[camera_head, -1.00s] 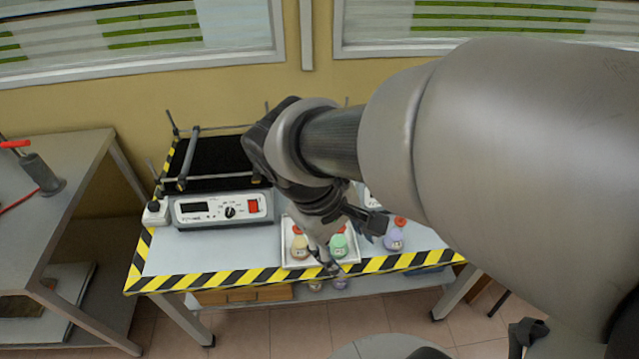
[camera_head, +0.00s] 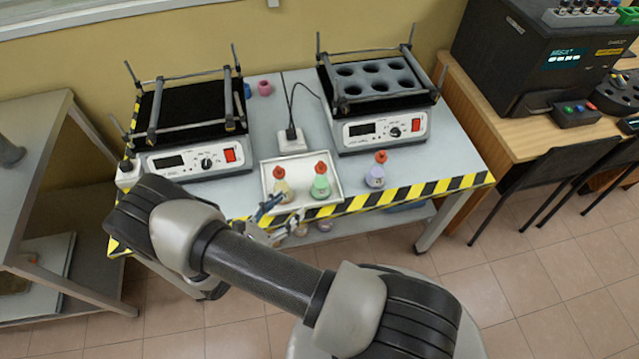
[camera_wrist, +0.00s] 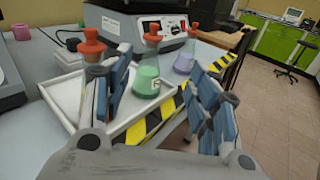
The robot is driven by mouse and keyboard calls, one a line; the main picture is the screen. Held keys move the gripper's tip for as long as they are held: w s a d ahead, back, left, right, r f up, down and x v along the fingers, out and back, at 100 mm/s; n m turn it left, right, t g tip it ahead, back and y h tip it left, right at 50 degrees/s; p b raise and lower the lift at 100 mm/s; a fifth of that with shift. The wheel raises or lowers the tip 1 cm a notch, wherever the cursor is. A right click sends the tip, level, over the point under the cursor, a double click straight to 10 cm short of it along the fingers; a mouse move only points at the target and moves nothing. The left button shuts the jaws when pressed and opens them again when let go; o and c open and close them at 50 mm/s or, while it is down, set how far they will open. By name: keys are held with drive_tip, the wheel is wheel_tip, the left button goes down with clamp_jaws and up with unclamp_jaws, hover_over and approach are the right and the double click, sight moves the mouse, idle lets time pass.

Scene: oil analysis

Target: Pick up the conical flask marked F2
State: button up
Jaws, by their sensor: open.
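Three conical flasks with red stoppers stand at the table's front. The tan flask (camera_head: 281,190) and the green flask (camera_head: 321,187) are upright on a white tray (camera_head: 270,176). The purple flask (camera_head: 375,177) stands right of the tray. I cannot read any mark as F2. My gripper (camera_head: 279,214) is open and empty at the tray's front edge, close to the tan flask. In the wrist view, the green flask (camera_wrist: 148,72) shows between the fingers of my gripper (camera_wrist: 160,85), farther out. The left finger hides most of the tan flask, leaving its stopper (camera_wrist: 92,46) visible. The purple flask (camera_wrist: 184,60) is beyond.
Two shaker units stand behind the tray, the left one (camera_head: 190,160) flat-topped and the right one (camera_head: 385,132) with round holes. A white socket block with a cable (camera_head: 291,139) lies between them. The striped front edge (camera_head: 440,188) borders the table. A wooden desk (camera_head: 500,135) is right.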

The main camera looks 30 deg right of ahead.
wheel_tip(320, 180, down, 3)
drive_tip(key=n+t, duration=0.2)
drive_tip(key=b, duration=0.2)
approach(317, 177)
drive_tip(key=x, duration=0.6)
drive_tip(key=shift+w+d+f, duration=0.1)
drive_tip(key=shift+w+f, duration=0.05)
drive_tip(key=shift+f, duration=0.2)
drive_tip(key=shift+r+b+x, duration=0.15)
drive_tip(key=shift+b+x, duration=0.15)
drive_tip(key=shift+x, duration=1.15)
drive_tip(key=shift+r+b+x, duration=0.15)
drive_tip(key=shift+b+x, duration=0.1)
drive_tip(key=shift+x, duration=1.2)
drive_tip(key=shift+c, duration=0.2)
clamp_jaws()
